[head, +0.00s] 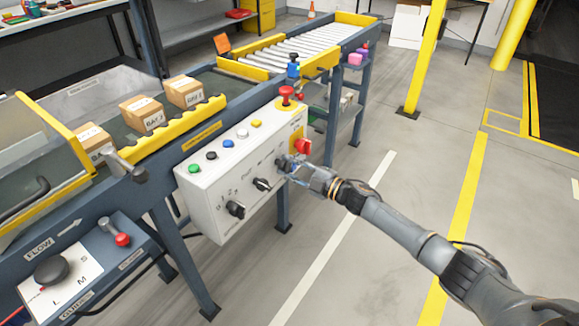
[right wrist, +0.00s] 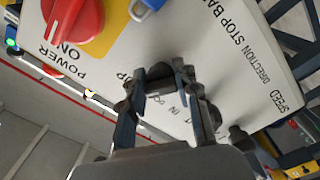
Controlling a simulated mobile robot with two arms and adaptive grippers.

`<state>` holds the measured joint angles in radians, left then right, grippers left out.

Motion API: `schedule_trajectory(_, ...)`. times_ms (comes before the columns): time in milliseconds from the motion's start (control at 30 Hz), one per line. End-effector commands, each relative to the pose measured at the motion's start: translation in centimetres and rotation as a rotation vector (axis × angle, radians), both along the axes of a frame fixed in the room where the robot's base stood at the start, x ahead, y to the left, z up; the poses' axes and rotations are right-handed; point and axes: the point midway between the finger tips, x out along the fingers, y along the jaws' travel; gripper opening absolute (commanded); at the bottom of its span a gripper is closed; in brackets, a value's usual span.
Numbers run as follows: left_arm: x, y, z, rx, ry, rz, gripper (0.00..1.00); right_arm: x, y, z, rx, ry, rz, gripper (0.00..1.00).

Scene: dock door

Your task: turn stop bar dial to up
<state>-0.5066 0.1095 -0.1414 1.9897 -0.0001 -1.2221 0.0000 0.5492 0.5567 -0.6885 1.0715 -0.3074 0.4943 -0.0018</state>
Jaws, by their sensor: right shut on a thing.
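The white control box (head: 225,172) hangs on the conveyor's side and carries a row of black dials. My right gripper (head: 288,165) reaches in from the right and is shut on the stop bar dial, the one nearest the red power switch (head: 302,146). In the right wrist view my gripper's fingers (right wrist: 168,82) stand on both sides of the dark dial (right wrist: 160,88). The fingers hide most of the dial and its marks, so I cannot tell which way it points. My left gripper is not in view.
The direction dial (head: 262,184) and speed dial (head: 236,209) sit left of my gripper. A red emergency button (head: 287,92) stands on the box top. Cartons (head: 142,115) lie on the conveyor. Floor to the right is clear.

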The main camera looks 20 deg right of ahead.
Motion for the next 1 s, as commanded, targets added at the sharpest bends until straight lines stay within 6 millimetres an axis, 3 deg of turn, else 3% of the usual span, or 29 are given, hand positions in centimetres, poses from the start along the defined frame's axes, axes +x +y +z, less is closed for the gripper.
schedule_trajectory(133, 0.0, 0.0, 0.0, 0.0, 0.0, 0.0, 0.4, 0.0, -0.1, -0.2, 0.0, 0.003, -0.001, 0.0)
schedule_trajectory(167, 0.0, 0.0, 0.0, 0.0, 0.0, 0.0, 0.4, 0.0, 0.0, -0.2, 0.0, 0.003, -0.001, 0.35)
schedule_trajectory(267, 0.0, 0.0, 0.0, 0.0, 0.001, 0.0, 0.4, 0.0, 0.0, -0.1, -0.001, 0.003, -0.001, 0.55)
schedule_trajectory(667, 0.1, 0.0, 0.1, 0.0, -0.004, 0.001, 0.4, -0.6, -0.5, -0.1, -0.002, 0.0, 0.0, 0.55)
schedule_trajectory(1000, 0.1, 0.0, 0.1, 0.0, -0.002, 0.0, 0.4, -5.9, -4.6, -0.2, -0.003, 0.004, -0.001, 0.55)
